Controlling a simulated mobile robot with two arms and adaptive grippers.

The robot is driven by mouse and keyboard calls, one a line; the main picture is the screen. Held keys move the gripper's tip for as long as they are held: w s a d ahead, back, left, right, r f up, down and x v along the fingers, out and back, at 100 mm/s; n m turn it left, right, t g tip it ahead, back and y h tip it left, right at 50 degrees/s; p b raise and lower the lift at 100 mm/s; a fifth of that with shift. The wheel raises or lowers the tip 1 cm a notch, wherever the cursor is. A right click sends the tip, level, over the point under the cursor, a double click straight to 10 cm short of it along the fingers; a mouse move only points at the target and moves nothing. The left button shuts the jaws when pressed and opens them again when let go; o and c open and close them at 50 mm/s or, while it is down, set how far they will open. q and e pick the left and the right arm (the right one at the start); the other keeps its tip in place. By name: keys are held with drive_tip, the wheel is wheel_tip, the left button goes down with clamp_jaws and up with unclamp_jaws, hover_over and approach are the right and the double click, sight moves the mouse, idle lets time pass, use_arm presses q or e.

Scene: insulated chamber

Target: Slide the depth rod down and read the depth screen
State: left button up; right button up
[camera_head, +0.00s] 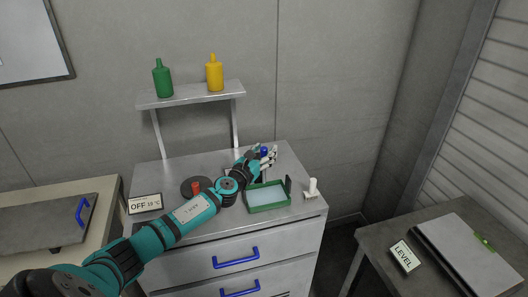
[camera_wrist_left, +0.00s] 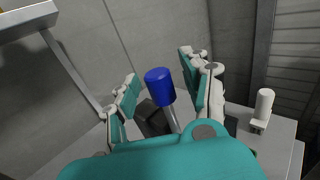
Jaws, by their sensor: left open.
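My left gripper (camera_head: 268,158) reaches over the back of the grey cabinet top. A rod with a blue knob (camera_head: 264,150) stands there, partly hidden by the gripper. In the left wrist view the blue knob (camera_wrist_left: 160,86) sits on a thin metal rod (camera_wrist_left: 174,119) between the two open fingers (camera_wrist_left: 158,88), with gaps on both sides. A dark block (camera_wrist_left: 150,115) is behind the rod. A small screen reading "OFF" (camera_head: 145,204) stands at the left front of the cabinet; I cannot tell if it is the depth screen. My right gripper is not in view.
A green tray (camera_head: 267,208), a white-handled piece (camera_head: 312,187) and a red knob on a dark disc (camera_head: 195,187) are on the cabinet (camera_head: 296,208). A shelf (camera_head: 190,95) with two bottles is above. A "LEVEL" sign (camera_head: 405,256) is on the right table.

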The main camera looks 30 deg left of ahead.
use_arm(q)
clamp_jaws()
idle(0.4)
